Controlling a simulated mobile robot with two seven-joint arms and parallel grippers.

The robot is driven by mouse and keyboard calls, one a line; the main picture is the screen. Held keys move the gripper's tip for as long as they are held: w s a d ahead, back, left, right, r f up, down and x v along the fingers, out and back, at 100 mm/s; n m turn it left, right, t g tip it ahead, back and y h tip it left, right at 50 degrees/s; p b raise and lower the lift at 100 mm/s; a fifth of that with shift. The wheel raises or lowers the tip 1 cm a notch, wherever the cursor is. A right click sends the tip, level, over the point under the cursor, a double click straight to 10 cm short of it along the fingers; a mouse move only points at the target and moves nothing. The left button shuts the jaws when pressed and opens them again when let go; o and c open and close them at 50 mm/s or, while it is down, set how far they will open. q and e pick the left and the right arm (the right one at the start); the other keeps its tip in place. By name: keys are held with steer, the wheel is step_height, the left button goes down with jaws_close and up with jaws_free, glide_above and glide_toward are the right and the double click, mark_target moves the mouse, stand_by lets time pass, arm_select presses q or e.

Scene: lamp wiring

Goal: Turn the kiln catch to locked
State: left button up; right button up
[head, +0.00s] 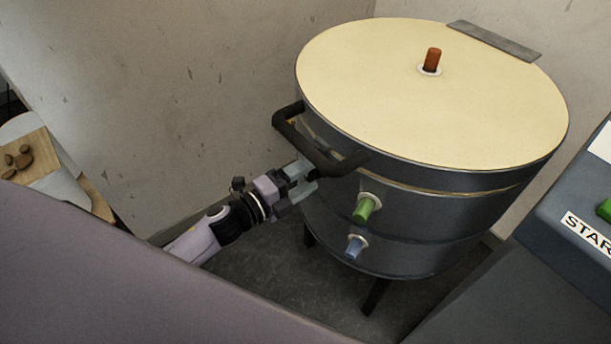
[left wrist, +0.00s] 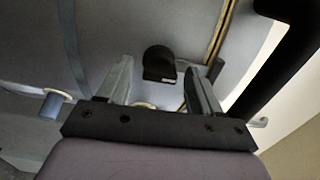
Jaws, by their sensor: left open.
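The kiln (head: 400,215) is a dark round drum with a closed cream lid (head: 400,90) and a black bar handle (head: 320,155) at its front left. My left gripper (head: 303,174) is just below this handle, close to the drum wall. In the left wrist view its fingers are open. A dark rounded knob (left wrist: 159,64), which looks like the catch, shows between and beyond the fingertips, with a small pale mark at its lower right. I cannot tell whether the fingers touch it. In the head view the knob is hidden. My right gripper is not in view.
A green peg (head: 364,209) and a blue peg (head: 355,247) stick out of the drum right of my gripper. Walls stand behind the kiln. A dark console (head: 557,188) with a START label is at the right.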

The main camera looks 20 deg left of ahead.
arm_select(q)
steer(key=v, duration=0.7)
stand_by(0.5)
